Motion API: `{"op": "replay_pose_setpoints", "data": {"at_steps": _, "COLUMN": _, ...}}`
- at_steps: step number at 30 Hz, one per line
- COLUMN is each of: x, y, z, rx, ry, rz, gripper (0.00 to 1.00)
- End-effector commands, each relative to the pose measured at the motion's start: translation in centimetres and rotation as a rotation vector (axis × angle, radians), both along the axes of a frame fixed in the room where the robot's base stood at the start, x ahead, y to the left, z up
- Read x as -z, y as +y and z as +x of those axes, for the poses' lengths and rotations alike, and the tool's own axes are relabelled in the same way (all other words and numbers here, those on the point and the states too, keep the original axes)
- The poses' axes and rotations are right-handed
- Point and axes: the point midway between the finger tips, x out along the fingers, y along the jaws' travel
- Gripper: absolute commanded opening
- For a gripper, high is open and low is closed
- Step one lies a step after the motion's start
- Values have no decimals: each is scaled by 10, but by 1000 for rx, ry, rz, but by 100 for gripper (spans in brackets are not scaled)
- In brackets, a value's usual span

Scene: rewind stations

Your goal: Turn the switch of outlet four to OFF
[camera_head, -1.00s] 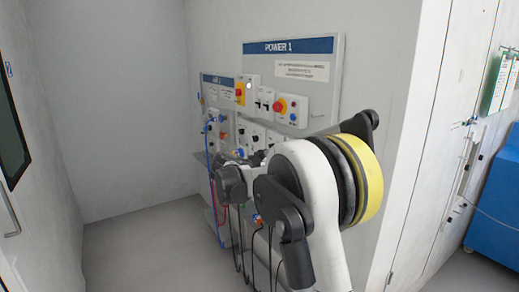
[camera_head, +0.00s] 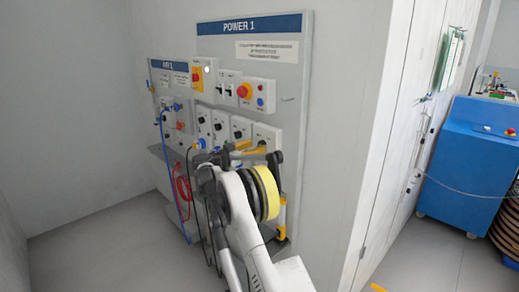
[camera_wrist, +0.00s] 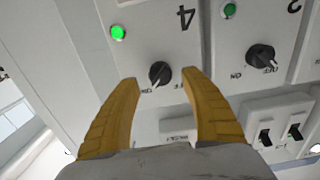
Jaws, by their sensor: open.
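The outlet four panel (camera_wrist: 185,50) is upside down in the wrist view, marked 4. Its black switch knob (camera_wrist: 160,72) has its pointer toward the ON label, and its green lamp (camera_wrist: 117,32) is brightly lit. The OFF label is partly hidden by a finger. My gripper (camera_wrist: 160,80) is open, its yellow fingers either side of the knob; I cannot tell whether they touch it. In the head view, my gripper (camera_head: 250,149) is at the rightmost outlet (camera_head: 266,133) of the lower row, partly covering it.
A neighbouring outlet's knob (camera_wrist: 260,57) sits beside outlet four, its pointer toward OFF and its lamp (camera_wrist: 229,10) darker green. Black rocker switches (camera_wrist: 265,137) are close to the right finger. Blue and red hoses (camera_head: 181,185) hang at the panel's left. A blue cabinet (camera_head: 462,165) stands at right.

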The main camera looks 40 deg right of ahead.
Motion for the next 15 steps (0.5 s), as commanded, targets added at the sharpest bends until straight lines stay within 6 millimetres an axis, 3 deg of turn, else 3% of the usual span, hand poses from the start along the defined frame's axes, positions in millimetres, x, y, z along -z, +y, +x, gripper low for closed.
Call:
{"op": "replay_pose_setpoints", "data": {"at_steps": 6, "x": 1, "y": -23, "z": 2, "rx": 0, "ry": 0, "rz": 0, "gripper": 53}}
{"op": "replay_pose_setpoints", "data": {"at_steps": 15, "x": -1, "y": -25, "z": 3, "rx": -1, "ry": 1, "rz": 1, "gripper": 53}}
